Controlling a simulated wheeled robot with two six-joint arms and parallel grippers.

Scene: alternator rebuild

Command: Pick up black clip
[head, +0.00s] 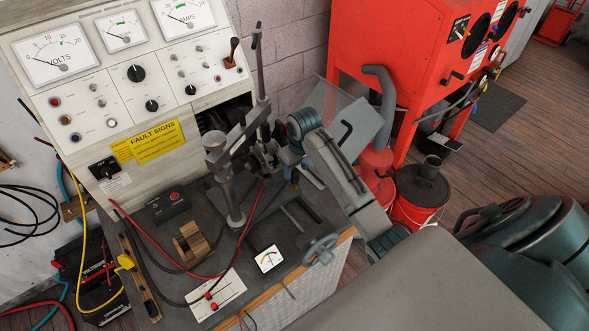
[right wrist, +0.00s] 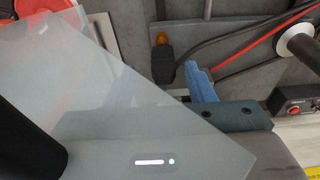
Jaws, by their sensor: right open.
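A small black block with an orange-brass tip, which looks like the black clip (right wrist: 163,68), lies on the grey bench at upper middle in the right wrist view. A thick black cable runs from beside it to the right. In the head view its likely place is partly hidden near my gripper and I cannot make it out surely. My right gripper (head: 266,157) is open above the bench, right of the upright post. It does not hold the clip. My left gripper is not in view.
The grey post (head: 234,205) stands close to my right gripper. A translucent sheet (right wrist: 95,75) covers much of the left in the wrist view. A red-button box (head: 168,206), wooden block (head: 190,243) and small meter (head: 268,259) sit on the bench. A red bucket (head: 417,193) stands to its right.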

